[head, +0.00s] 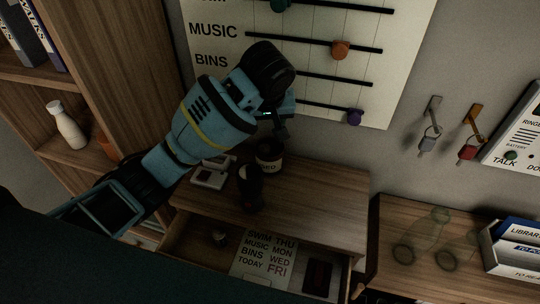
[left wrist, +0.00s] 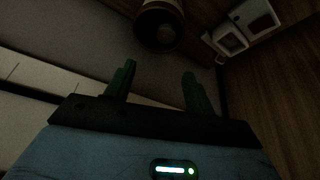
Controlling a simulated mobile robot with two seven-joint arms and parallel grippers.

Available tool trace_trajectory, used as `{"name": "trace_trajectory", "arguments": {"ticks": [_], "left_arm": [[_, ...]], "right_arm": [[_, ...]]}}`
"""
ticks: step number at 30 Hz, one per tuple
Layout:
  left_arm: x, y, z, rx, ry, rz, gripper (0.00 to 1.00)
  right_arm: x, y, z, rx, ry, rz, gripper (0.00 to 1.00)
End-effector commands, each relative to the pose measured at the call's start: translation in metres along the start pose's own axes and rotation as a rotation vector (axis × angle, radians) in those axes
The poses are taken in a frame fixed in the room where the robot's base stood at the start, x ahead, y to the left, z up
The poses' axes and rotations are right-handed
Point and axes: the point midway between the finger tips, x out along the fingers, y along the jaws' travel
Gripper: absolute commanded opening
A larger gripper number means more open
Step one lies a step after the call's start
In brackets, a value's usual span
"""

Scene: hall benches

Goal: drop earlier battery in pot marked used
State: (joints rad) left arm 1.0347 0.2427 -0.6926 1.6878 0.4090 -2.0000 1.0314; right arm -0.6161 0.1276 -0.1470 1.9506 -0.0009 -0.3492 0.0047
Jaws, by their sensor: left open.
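The pot (head: 268,160), dark with a pale label of which only the last letters show, stands on the cabinet top near the wall. In the left wrist view the pot (left wrist: 160,10) is at the top, its dark round opening facing me, ahead of the fingertips. My left gripper (head: 279,130) is just above the pot in the head view. In the left wrist view its green fingers (left wrist: 157,84) are apart with nothing between them. My right gripper is not in view.
A dark upright object (head: 250,188) and a white device (head: 209,178) stand near the pot. A slider board (head: 215,75) hangs behind my arm.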

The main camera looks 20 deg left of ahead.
Motion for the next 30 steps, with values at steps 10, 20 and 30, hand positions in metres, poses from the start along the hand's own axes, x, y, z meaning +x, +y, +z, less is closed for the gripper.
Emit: {"name": "trace_trajectory", "arguments": {"ticks": [10,20,30], "left_arm": [[-0.026,-0.004,0.001,-0.005,-0.007,-0.01,0.54],[-0.038,-0.004,0.003,-0.005,-0.013,-0.012,0.54],[-0.037,-0.004,0.002,-0.006,-0.013,-0.012,0.54]], "right_arm": [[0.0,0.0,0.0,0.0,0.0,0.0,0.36],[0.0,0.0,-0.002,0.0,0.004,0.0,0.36],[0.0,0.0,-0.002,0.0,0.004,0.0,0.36]]}}
